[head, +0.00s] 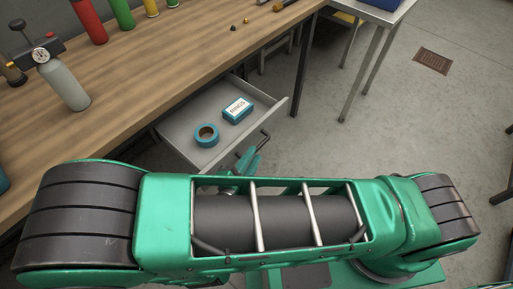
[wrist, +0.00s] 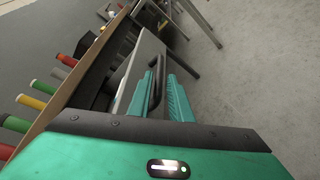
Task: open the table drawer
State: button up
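The table drawer (head: 185,147) is pulled well out from under the wooden table (head: 130,62), and its inside shows. Its dark bar handle (head: 263,141) is on the front panel, and it also shows in the wrist view (wrist: 156,84). My gripper (head: 246,163) is at the handle, partly hidden by my arm in the head view. In the wrist view, its two teal fingers (wrist: 160,98) stand apart, one on each side of the handle. A gap shows between the handle and the right finger.
A teal tape roll (head: 206,135) and a small teal-and-white box (head: 238,110) lie in the drawer. A grey bottle with a gauge (head: 66,85) and several coloured bottles stand on the table. A metal side table (head: 372,14) is at the upper right. Floor right of the drawer is clear.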

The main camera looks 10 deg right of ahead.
jog(key=shift+v, duration=2.65)
jog(key=w+d+r+m+g, duration=0.3)
jog(key=d+r+m+g, duration=0.15)
jog(key=d, duration=0.35)
jog(key=w+d+r+m+g+h, duration=0.1)
jog(key=w+d+r+m+g, duration=0.15)
jog(key=d+m+g, duration=0.4)
jog(key=w+d+r+m+g, duration=0.25)
jog(key=d+r, duration=0.25)
jog(key=d, duration=0.4)
jog(key=s+d+r+m+y, duration=0.4)
jog(key=s+d+r+m, duration=0.2)
jog(key=s+d, duration=0.2)
jog(key=s+d+r+m+y, duration=0.4)
jog(key=s+d, duration=0.3)
jog(key=d, duration=0.2)
jog(key=shift+s+r+m+y, duration=0.3)
jog(key=shift+s+r+m, duration=0.1)
jog(key=shift+r+m, duration=0.5)
